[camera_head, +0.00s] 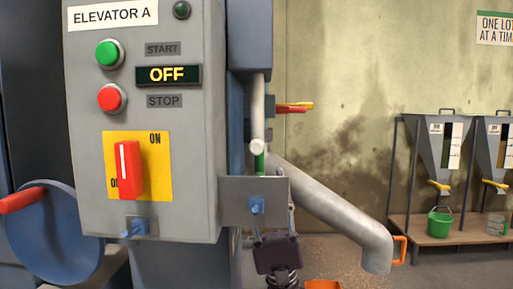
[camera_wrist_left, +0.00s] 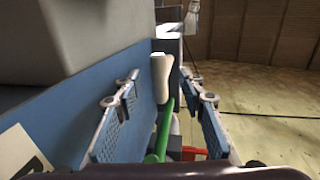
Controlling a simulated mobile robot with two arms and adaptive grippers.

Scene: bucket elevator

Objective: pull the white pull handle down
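The white pull handle (camera_head: 257,112) hangs upright beside the right side of the grey control box in the head view, with a green rod (camera_head: 259,163) below it. In the left wrist view the white handle (camera_wrist_left: 162,76) shows ahead, in the gap between my fingers, with the green rod (camera_wrist_left: 165,130) nearer the camera. My left gripper (camera_head: 275,217) is below the handle in the head view, partly hidden by a small grey plate. Its two fingers stand apart in the wrist view (camera_wrist_left: 168,110), and nothing is visibly clamped. My right gripper is not in view.
The control box (camera_head: 195,205) has green and red buttons, an OFF display and a red switch (camera_head: 129,170). The grey plate (camera_head: 232,200) juts out beside it. A slanted pipe (camera_head: 335,215) runs down right. A wheel (camera_head: 58,230) is at left; hoppers (camera_head: 440,150) stand at far right.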

